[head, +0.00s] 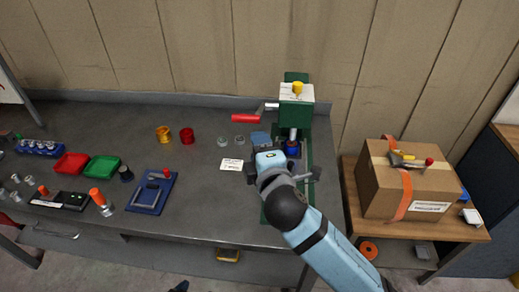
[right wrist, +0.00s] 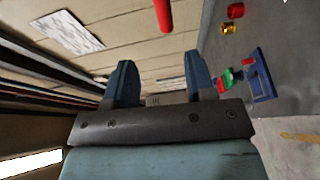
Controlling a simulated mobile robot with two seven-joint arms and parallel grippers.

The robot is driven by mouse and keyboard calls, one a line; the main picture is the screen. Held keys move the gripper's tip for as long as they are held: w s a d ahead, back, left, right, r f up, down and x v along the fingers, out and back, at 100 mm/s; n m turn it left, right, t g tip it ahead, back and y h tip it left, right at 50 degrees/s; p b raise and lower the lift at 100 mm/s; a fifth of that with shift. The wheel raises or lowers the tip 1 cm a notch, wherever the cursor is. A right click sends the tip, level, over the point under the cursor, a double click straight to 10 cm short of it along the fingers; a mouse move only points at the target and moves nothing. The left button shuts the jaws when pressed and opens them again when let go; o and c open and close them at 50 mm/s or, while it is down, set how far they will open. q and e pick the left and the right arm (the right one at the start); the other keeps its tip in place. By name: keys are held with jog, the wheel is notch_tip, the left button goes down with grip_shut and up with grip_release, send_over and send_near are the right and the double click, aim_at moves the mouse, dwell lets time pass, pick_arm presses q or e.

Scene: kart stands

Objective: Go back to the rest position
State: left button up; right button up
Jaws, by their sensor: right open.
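My right arm comes in from the lower right in the head view and reaches over the bench. My right gripper (head: 262,146) is by the green press (head: 297,92), near its base; the arm hides part of that base. In the right wrist view my right gripper (right wrist: 161,78) shows two blue fingers spread wide apart, with nothing between them. My left gripper is not in view.
The grey bench (head: 215,190) holds yellow and red cups (head: 187,136), a white card (head: 231,164), a blue tray (head: 152,192), red and green bins (head: 103,167). A cardboard box (head: 405,185) stands on a wooden table at right.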

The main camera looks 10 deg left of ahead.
jog(key=shift+f, duration=0.15)
jog(key=s+d+f+m+g, duration=0.1)
jog(key=s+d+f+m, duration=0.15)
jog(key=f, duration=0.35)
jog(key=s+d+f+m+g, duration=0.1)
jog(key=d+f+m, duration=0.3)
jog(key=f, duration=0.2)
jog(key=s+d+f+m+g+h, duration=0.3)
jog(key=s+d+f+m, duration=0.9)
jog(key=s+d+f, duration=0.6)
jog(key=shift+s+d+f+m, duration=0.35)
jog(key=shift+s+f, duration=0.15)
jog(key=shift+f, duration=0.15)
